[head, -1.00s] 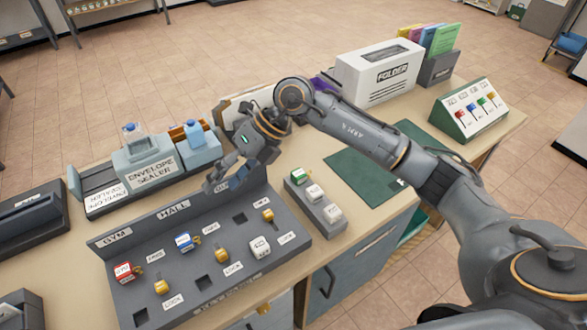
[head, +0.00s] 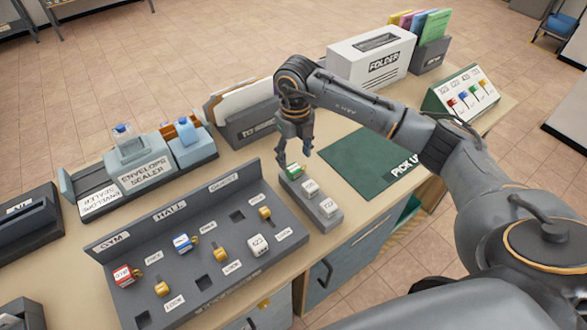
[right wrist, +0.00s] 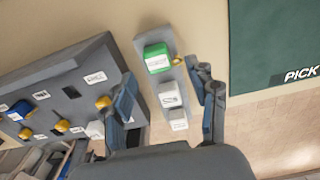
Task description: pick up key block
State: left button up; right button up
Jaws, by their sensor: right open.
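A small grey rack (head: 314,204) holds a green-topped block (head: 295,170) at its far end and two white blocks, a middle one (head: 310,188) and a near one (head: 328,207). I cannot tell which of these is meant by the key block. My right gripper (head: 294,162) is open, pointing down over the green block's end of the rack. In the right wrist view the green block (right wrist: 157,57) has a yellow key-like piece at its side, and the open fingers (right wrist: 165,100) lie either side of the rack. My left gripper is not in view.
The grey board (head: 190,220) marked GYM, HALL and LOCK holds red, blue, white and yellow pieces and has empty sockets. An envelope sealer (head: 140,160) stands behind it. A green mat (head: 360,160) lies right of the rack. A white FOLDER box (head: 372,62) stands behind.

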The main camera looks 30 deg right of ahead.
aim_at(294, 168)
jog(key=f+p, duration=0.2)
jog(key=f, duration=0.2)
jog(key=shift+a, duration=0.2)
jog(key=shift+f, duration=0.65)
jog(key=c, duration=1.1)
